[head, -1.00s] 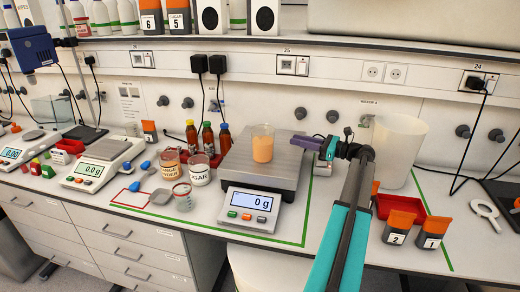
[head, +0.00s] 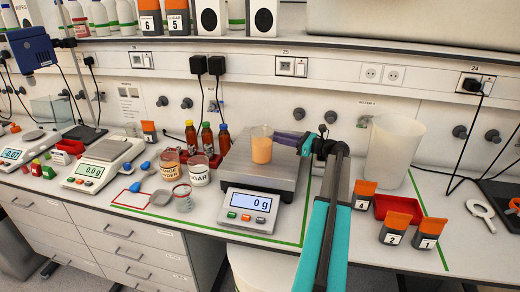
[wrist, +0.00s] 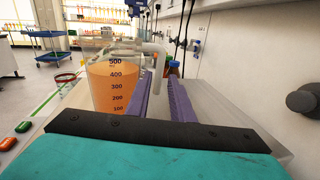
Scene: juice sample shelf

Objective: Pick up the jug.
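The jug (head: 262,146) is clear with orange juice in it and stands upright on the steel plate of the scale (head: 262,172). In the wrist view the jug (wrist: 112,88) shows its graduations up to 500, and its handle (wrist: 158,64) points toward my gripper. My gripper (head: 278,136) is right of the jug, level with its upper part. In the wrist view the purple fingers (wrist: 168,90) are apart, with a narrow gap between them just short of the handle. I cannot tell whether the handle lies between the tips.
Left of the scale stand a sugar jar (head: 199,170), an orange powder jar (head: 169,161) and several brown bottles. A large translucent container (head: 394,148), a red tray (head: 398,207) and orange-lidded boxes are to the right. The wall is close behind.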

